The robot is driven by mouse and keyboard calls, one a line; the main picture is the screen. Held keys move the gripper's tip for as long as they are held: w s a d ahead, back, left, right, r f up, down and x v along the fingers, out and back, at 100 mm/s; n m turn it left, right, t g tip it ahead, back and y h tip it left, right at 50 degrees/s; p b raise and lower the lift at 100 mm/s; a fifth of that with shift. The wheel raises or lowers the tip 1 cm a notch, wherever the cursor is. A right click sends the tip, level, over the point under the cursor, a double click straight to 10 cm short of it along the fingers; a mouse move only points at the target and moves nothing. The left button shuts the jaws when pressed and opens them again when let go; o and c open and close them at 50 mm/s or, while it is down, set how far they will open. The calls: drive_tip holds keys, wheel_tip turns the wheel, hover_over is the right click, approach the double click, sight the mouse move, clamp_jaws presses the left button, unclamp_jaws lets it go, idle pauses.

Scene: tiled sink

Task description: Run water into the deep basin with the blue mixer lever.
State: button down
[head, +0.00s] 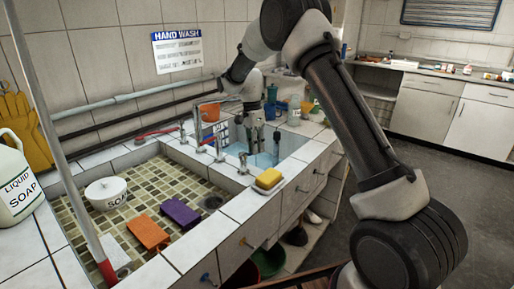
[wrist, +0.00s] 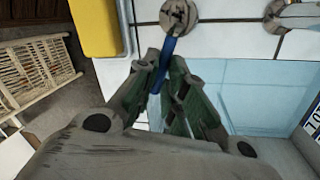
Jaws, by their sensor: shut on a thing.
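In the wrist view, my gripper (wrist: 166,62) has its green-padded fingers closed around the thin blue mixer lever (wrist: 170,46). The lever extends from a round grey tap body (wrist: 180,14) on the white tiled rim. The deep basin (wrist: 270,82) shows pale blue on the right, beyond the fingers. In the head view, my gripper (head: 262,138) points down over the deep basin (head: 292,143), behind the short metal taps on the divider. The blue lever is hard to make out there. I cannot tell whether water is running.
A yellow sponge (head: 268,179) lies on the front rim, close to the taps. The shallow mosaic basin (head: 165,180) on the left holds a white bowl (head: 105,192), an orange sponge (head: 148,232) and a purple one (head: 180,212). A soap jug (head: 18,185) stands far left.

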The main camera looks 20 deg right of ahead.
drive_tip(key=shift+w, duration=0.1)
idle(0.3)
drive_tip(key=c, duration=1.5)
unclamp_jaws()
drive_tip(key=shift+r, duration=0.1)
drive_tip(key=r, duration=0.4)
drive_tip(key=w+r, duration=0.1)
drive_tip(key=r, duration=0.2)
drive_tip(key=w+r, duration=0.1)
drive_tip(key=r, duration=0.3)
drive_tip(key=shift+w+a+r, duration=0.1)
drive_tip(key=shift+a+r, duration=0.25)
